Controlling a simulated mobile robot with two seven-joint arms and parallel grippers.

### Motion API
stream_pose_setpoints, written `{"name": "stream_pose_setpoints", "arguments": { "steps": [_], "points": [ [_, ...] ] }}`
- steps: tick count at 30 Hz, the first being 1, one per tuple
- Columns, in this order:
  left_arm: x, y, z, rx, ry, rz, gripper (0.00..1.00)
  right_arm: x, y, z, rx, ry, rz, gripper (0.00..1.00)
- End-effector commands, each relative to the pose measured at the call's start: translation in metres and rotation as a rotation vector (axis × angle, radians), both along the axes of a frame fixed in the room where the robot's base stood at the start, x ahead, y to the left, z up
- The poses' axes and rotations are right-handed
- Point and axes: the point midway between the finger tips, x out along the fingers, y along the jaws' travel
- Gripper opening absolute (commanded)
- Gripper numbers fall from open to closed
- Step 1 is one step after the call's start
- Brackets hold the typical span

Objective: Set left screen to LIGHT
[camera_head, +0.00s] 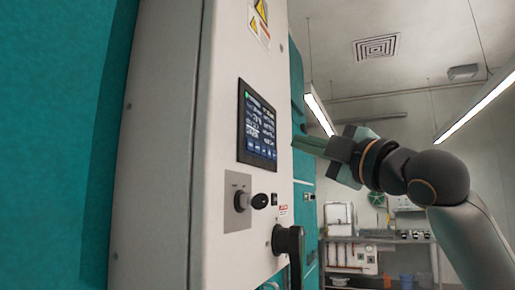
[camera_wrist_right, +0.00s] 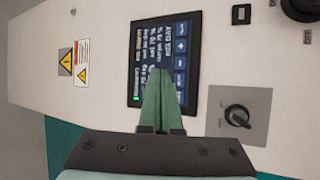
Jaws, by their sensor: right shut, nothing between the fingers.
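The dark touch screen (camera_head: 257,127) is set in the pale front panel of a growth chamber, with rows of small light text and blue buttons along its lower edge. In the right wrist view the screen (camera_wrist_right: 182,32) appears turned sideways, with one yellowish row; most of its text is too small to read surely. My right gripper (camera_head: 294,143) is shut and empty, its green fingers pointing towards the panel. In the right wrist view its fingertips (camera_wrist_right: 160,72) overlap the screen and hide part of it. In the head view they look apart from the screen. My left gripper is in neither view.
Warning labels (camera_head: 260,22) sit above. A bench (camera_head: 375,240) with equipment stands farther back.

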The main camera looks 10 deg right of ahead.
Motion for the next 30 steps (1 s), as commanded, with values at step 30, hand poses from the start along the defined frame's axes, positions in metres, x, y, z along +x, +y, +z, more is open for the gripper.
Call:
{"name": "stream_pose_setpoints", "arguments": {
  "steps": [30],
  "points": [
    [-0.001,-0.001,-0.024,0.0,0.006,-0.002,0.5,-0.019,-0.014,0.018,0.874,0.339,0.366,0.0]
  ]
}}
